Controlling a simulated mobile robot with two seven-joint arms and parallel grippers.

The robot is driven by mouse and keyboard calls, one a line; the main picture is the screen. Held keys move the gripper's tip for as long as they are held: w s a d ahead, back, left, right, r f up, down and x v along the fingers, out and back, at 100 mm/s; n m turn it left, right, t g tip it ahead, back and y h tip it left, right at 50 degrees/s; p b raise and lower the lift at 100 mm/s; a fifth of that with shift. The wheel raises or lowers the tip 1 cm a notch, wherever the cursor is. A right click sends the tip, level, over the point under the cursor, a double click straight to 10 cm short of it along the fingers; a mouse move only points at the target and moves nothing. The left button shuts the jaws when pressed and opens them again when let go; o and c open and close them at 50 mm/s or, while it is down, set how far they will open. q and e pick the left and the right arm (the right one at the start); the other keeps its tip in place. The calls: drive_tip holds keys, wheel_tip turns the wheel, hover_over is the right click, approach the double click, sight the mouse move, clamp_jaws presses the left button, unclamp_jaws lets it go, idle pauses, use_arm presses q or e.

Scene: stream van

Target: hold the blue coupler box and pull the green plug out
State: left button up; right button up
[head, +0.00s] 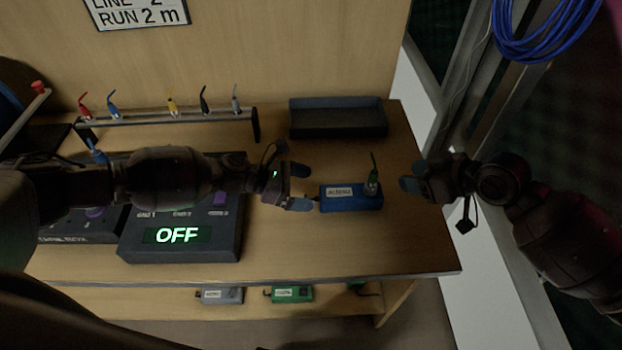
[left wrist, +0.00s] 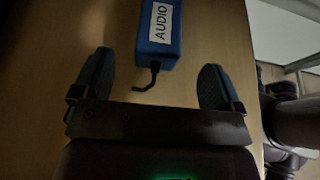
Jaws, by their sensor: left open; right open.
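The blue coupler box (head: 345,203) lies on the table with a white label on its top; the left wrist view shows it labelled AUDIO (left wrist: 158,48), with a short dark cable at its near end. My right gripper (head: 408,175) is open and empty, to the right of the plug.
A dark tray (head: 338,132) is behind the box. A rack (head: 170,122) with several coloured plugs stands at the back left. A dark control box reads OFF (head: 178,252) under my left arm. Grey (head: 221,295) and green (head: 292,293) boxes lie on a lower shelf.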

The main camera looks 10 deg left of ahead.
sight(328, 192)
use_arm(q)
drive_tip(key=x, duration=0.7)
drive_tip(key=shift+w+d+f, duration=0.1)
drive_tip(key=shift+d+f, duration=0.05)
drive_tip(key=shift+d, duration=0.05)
